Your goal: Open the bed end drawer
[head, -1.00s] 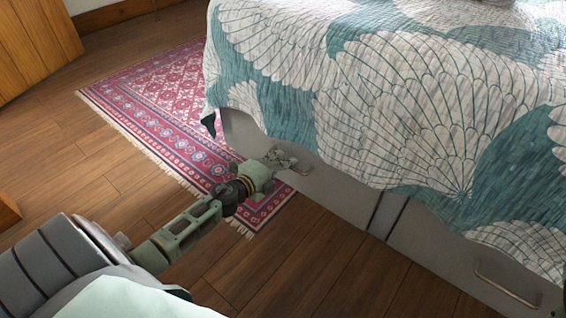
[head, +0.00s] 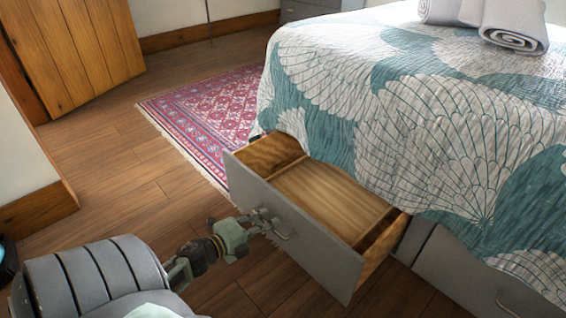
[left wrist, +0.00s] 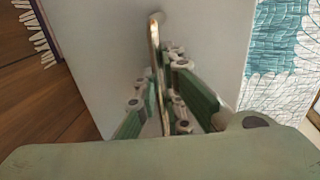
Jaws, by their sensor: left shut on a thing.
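The bed end drawer (head: 308,238) has a grey front and a wooden inside, and it stands pulled out from under the bed. Its inside looks empty where it shows. My left gripper (head: 262,222) is at the drawer front, shut on the metal drawer handle (head: 284,232). In the left wrist view, the handle (left wrist: 155,50) runs between the fingers of the left gripper (left wrist: 160,105), against the grey drawer front (left wrist: 95,50). My right gripper is in neither view.
The bed (head: 400,110) has a teal and white quilt hanging over the drawer's back. A second grey drawer front (head: 455,268) is closed to the right. A red patterned rug (head: 205,115) lies behind the open drawer. Wooden floor (head: 110,180) is clear to the left.

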